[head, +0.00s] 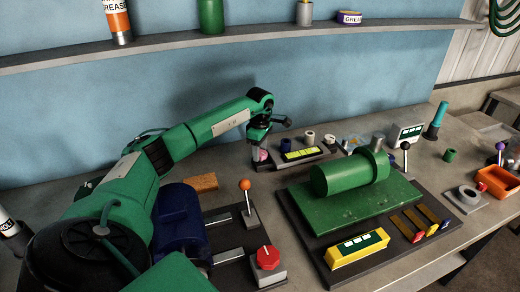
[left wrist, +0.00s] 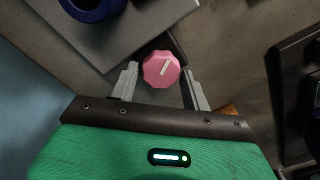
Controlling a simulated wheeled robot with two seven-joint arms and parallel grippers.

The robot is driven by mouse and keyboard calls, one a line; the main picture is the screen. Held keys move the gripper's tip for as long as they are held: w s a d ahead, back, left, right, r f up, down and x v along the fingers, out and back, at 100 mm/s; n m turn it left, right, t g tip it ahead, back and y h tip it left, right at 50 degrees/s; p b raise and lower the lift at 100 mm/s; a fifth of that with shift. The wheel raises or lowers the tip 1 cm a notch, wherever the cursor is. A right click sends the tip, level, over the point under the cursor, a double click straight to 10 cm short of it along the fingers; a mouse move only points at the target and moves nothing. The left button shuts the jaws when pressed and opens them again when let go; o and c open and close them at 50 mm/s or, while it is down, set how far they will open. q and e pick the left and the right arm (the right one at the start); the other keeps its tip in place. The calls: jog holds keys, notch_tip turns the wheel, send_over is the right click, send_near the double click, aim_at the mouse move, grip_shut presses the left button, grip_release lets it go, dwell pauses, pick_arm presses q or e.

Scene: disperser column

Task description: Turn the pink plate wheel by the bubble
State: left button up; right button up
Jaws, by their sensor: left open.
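The pink plate wheel (head: 262,155) is small in the head view, partly hidden under my left gripper, at the left end of a dark plate by the yellow-green bubble level (head: 303,154). In the left wrist view the wheel (left wrist: 161,69) is a faceted pink knob with a pale bar mark across its top. My left gripper (head: 263,140) is open above the wheel. In the left wrist view its two fingers (left wrist: 160,72) show on either side of the wheel, with gaps on both sides. I cannot tell how far above it the fingertips are. My right gripper is not in view.
Behind the level stand a dark blue knob (head: 286,146) and pale cylinders. A green cylinder (head: 345,176) on a green plate fills the middle. An orange-topped lever (head: 246,185) and a red knob (head: 268,257) stand nearer. A shelf (head: 250,32) runs above.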

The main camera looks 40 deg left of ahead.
pick_arm(q)
jog(key=c, duration=0.7)
